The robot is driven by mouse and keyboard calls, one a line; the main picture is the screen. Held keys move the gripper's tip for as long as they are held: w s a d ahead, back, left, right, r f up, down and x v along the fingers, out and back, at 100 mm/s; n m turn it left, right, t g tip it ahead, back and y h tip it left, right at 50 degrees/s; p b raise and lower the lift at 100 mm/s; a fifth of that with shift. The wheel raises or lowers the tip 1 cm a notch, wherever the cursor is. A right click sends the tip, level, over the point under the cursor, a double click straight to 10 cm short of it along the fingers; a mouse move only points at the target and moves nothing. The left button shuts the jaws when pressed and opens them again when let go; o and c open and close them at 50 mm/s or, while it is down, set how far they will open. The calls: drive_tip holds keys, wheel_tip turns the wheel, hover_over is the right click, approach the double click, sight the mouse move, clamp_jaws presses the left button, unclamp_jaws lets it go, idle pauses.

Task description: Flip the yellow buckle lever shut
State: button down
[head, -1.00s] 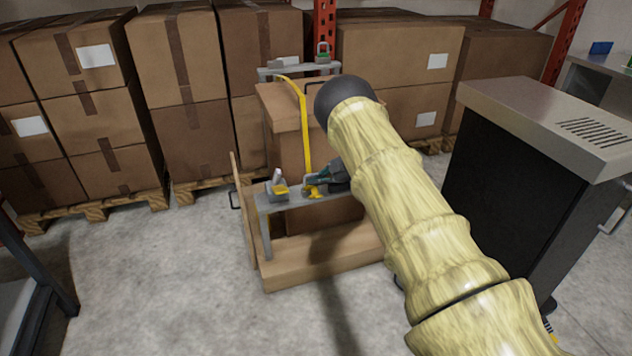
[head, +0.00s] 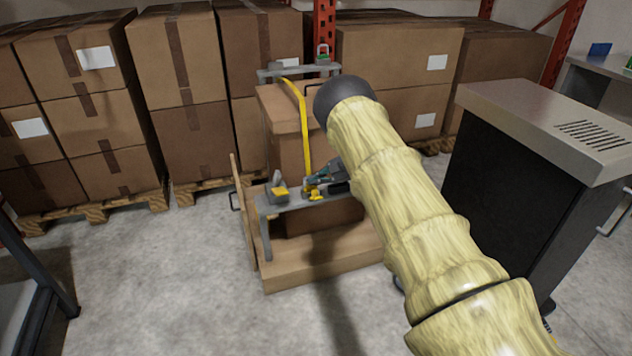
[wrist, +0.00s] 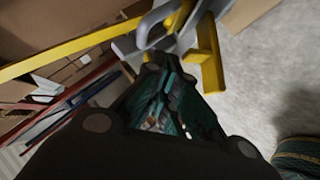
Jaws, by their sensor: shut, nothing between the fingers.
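The yellow buckle lever (head: 311,190) sits on the grey bar at the front of the strapped box, at the lower end of the yellow strap (head: 304,125). My gripper (head: 309,184) is shut and empty, with its tips right at the buckle; I cannot tell whether they touch it. In the wrist view the yellow part of the buckle (wrist: 209,55) and its grey metal (wrist: 165,22) lie just past the tips of my gripper (wrist: 185,60). My arm hides the right part of the bar. The lever's exact angle is too small to tell.
A grey-and-yellow fitting (head: 279,190) stands left of the buckle on the grey bar (head: 285,206). The box stands on a wooden base (head: 325,262). A dark cabinet (head: 530,150) is at right, with stacked cartons (head: 90,90) behind. The floor in front is clear.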

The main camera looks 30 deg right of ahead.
drive_tip(key=shift+r, duration=0.35)
drive_tip(key=shift+r+p, duration=0.1)
drive_tip(key=shift+p, duration=0.2)
drive_tip(key=shift+s+a+r+p, duration=0.15)
drive_tip(key=shift+s+r+p, duration=0.25)
drive_tip(key=shift+p, duration=0.2)
drive_tip(key=shift+s+r+p, duration=0.95)
drive_tip(key=shift+s+p, duration=0.15)
drive_tip(key=shift+p, duration=0.15)
drive_tip(key=s+f+v, duration=0.1)
drive_tip(key=v, duration=0.8)
drive_tip(key=shift+s+d, duration=0.2)
drive_tip(key=shift+s, duration=0.3)
drive_tip(key=shift+f, duration=0.15)
